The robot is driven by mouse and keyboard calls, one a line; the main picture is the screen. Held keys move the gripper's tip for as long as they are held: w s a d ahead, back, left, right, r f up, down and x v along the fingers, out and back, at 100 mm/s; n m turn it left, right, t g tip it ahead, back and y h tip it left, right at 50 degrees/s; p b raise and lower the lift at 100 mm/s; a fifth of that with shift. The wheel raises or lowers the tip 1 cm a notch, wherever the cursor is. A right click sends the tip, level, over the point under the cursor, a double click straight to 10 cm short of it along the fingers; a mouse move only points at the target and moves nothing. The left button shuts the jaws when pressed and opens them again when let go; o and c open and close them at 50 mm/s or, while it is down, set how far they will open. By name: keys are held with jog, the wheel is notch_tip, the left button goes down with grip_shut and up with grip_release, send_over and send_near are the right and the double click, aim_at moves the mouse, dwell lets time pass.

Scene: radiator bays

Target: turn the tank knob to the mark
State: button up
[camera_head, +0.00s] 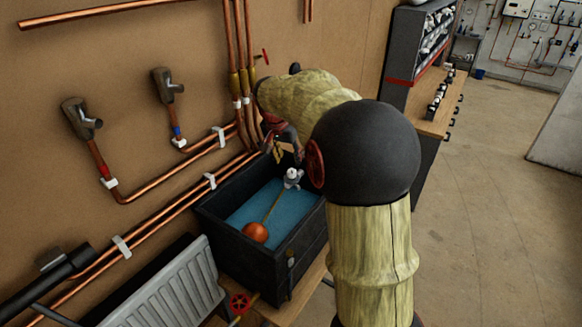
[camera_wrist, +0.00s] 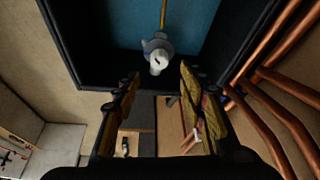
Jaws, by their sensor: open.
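The tank (camera_head: 240,250) is a dark open box holding blue water. A small grey-white knob (camera_head: 292,177) sits at its far right wall, where a yellow rod runs to an orange float ball (camera_head: 255,232). In the wrist view the knob (camera_wrist: 158,62) shows at the tank's wall with a small dark line on its face; I cannot make out a separate mark. My gripper (camera_wrist: 158,86) is open, its two yellowish padded fingers apart on either side below the knob, with nothing between them. In the head view my gripper (camera_head: 281,138) is partly hidden by my arm, just behind the knob.
Copper pipes (camera_head: 180,168) run along the wall behind the tank and close beside it at right in the wrist view (camera_wrist: 275,90). A radiator (camera_head: 165,295) and a red handwheel (camera_head: 240,303) are in front. A shelf bench (camera_head: 432,115) stands behind. Floor at right is clear.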

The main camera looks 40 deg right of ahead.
aim_at(292, 171)
jog(key=shift+p+x, duration=0.8)
jog(key=shift+x, duration=3.05)
jog(key=c, duration=0.4)
grip_shut()
